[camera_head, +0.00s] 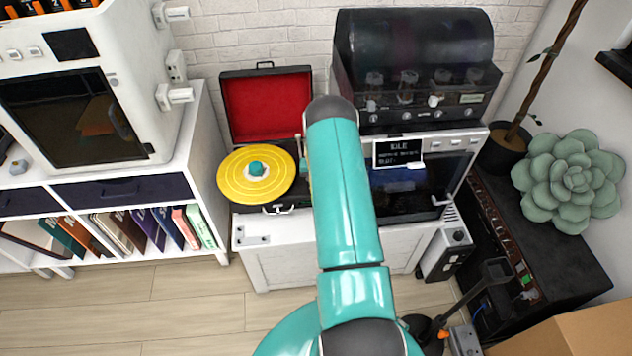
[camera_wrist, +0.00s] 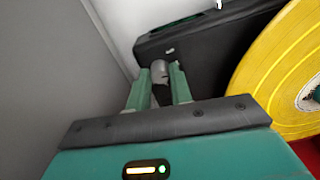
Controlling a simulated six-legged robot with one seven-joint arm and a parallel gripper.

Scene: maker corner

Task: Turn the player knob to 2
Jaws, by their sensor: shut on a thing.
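The record player (camera_head: 223,185) is an open black case with a red-lined lid and a yellow record (camera_head: 238,185) on it. It stands on a white cabinet, left of my arm in the head view. In the wrist view the black case (camera_wrist: 215,40) fills the upper middle, with the yellow record (camera_wrist: 275,75) at right. A small grey knob (camera_wrist: 160,67) sits at the case's corner. My gripper (camera_wrist: 160,78) has its two green fingers closed around this knob. My arm hides the gripper and the knob in the head view. No knob numbers can be read.
A black-hooded machine (camera_head: 415,70) and a glass-fronted oven (camera_head: 410,195) stand right of the player. A white shelf unit with books (camera_head: 120,228) is at left. A succulent (camera_head: 570,180) and a dark cabinet are at right. The wooden floor (camera_head: 190,310) at lower left is clear.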

